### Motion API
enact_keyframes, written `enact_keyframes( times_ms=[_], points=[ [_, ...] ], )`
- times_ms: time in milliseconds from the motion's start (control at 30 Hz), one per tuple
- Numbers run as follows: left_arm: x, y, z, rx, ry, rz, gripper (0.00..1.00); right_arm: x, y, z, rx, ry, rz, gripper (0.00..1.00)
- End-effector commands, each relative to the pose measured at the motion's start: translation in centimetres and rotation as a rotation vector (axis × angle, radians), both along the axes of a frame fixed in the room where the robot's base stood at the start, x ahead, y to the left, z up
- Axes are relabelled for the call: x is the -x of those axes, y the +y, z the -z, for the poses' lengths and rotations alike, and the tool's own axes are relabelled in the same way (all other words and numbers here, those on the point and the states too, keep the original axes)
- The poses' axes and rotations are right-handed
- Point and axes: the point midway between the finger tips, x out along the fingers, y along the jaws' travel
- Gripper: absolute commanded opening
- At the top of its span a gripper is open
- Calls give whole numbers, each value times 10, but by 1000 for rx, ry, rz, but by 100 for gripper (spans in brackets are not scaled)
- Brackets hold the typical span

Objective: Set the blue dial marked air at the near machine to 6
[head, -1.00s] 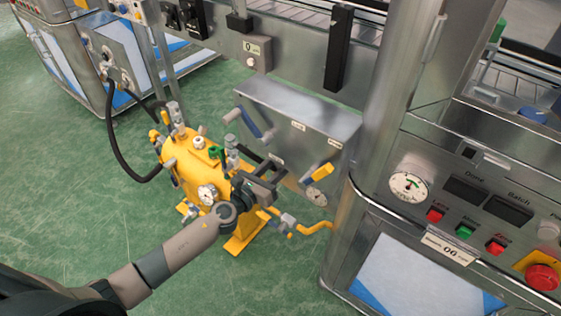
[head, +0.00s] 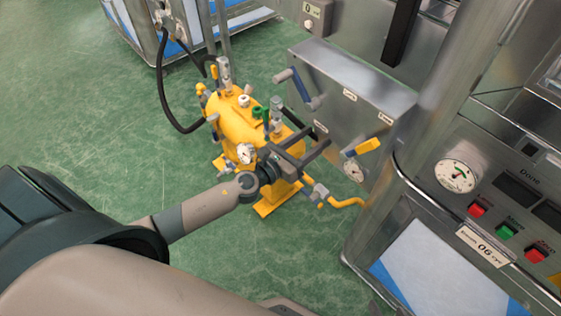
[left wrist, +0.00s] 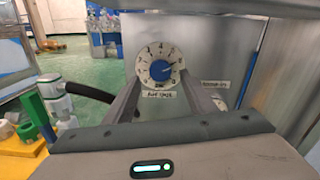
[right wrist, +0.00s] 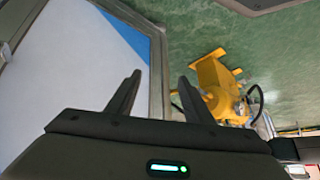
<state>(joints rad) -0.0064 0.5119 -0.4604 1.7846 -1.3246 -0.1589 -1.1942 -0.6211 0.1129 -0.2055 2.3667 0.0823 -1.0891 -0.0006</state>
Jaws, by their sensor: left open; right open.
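The blue dial (left wrist: 160,70) has a blue knob on a round white numbered face, on the side of a grey metal machine. A label plate (left wrist: 160,94) sits below it; its small print is hard to read. The pointer's exact reading is too small to tell. In the left wrist view my left gripper (left wrist: 165,87) is open and empty, its fingers pointing at the dial, one either side of its lower part. In the head view my left gripper (head: 318,138) is beside the grey machine box (head: 350,85); the dial is hidden there. My right gripper (right wrist: 159,78) is open and empty.
A yellow tank (head: 238,125) with valves and a gauge stands close to my left gripper. A control panel (head: 500,205) is at the right. Green floor (head: 90,110) is clear at left.

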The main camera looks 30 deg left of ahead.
Motion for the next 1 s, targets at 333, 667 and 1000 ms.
enact_keyframes(
  times_ms=[333,667,1000],
  points=[
    [58,20,3,-1,2,1,51,2,12,0,-42,-53,-6,47],
    [102,36,3,-1,2,1,51,-24,32,-22,-109,-241,-14,47],
    [120,42,1,-1,2,2,51,-41,41,-43,-143,-380,-14,47]
  ],
)
